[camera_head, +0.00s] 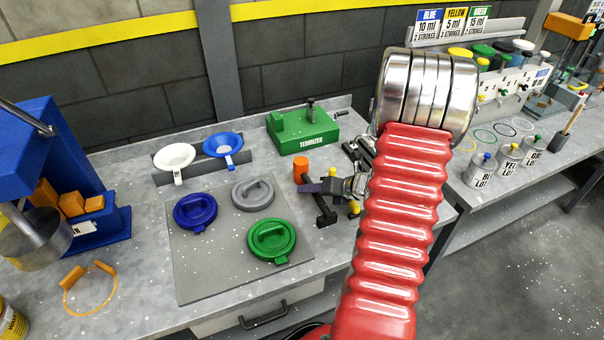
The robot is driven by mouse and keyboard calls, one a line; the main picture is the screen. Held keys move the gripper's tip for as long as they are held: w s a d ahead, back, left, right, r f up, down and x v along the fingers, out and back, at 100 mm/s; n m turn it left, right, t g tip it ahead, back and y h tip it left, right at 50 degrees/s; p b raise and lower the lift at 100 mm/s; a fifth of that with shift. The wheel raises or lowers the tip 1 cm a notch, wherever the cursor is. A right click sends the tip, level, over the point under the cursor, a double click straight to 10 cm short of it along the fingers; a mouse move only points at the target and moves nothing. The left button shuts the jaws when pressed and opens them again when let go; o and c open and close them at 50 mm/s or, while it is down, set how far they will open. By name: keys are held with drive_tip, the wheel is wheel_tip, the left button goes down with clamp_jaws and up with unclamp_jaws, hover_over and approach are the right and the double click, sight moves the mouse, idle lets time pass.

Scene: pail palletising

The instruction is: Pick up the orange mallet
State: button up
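The orange mallet (301,168) shows as a short orange cylinder at the back right of the grey mat. Its handle is hidden or too small to make out. My gripper (318,200) is at the end of my red arm, just right of and below the orange head. Its two dark fingers look spread apart, and one lies close beside the mallet. I cannot tell whether it touches the mallet. Nothing is visibly held.
Blue (195,211), grey (253,194) and green (271,240) lids lie on the grey mat (207,272). A blue press (50,170) is at left. My arm covers the right middle.

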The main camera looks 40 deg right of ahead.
drive_tip(key=shift+c, duration=0.4)
clamp_jaws()
